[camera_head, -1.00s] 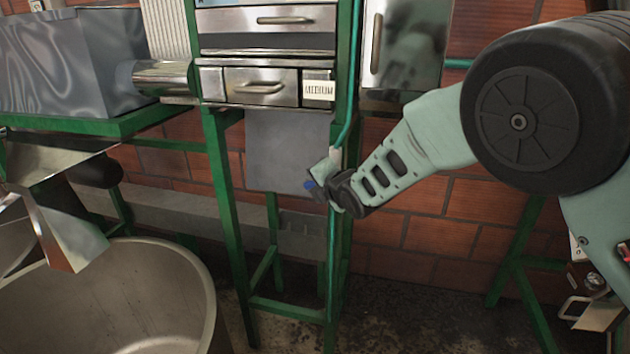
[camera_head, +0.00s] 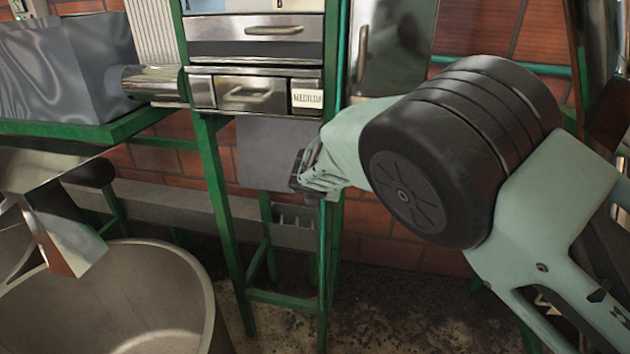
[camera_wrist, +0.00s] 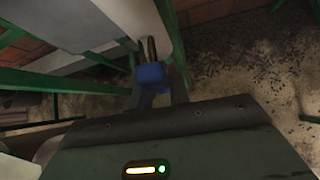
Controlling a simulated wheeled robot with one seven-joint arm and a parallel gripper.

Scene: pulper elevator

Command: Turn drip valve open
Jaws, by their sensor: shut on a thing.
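The drip valve shows in the wrist view as a blue handle (camera_wrist: 151,76) with a short metal stem above it, beside a pale panel. My gripper (camera_wrist: 158,88) has its two fingers on either side of the blue handle and is shut on it. In the head view my gripper (camera_head: 303,180) is at the green frame's right post, below the drawer marked MEDIUM. There the handle is hidden behind my gripper and wrist. I cannot tell the handle's exact angle.
The green metal frame (camera_head: 222,200) stands close beside my gripper. A large steel drum (camera_head: 185,290) is at the lower left, and a steel chute (camera_head: 60,225) hangs over it. A brick wall (camera_head: 385,235) is behind. The floor right of the frame is clear.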

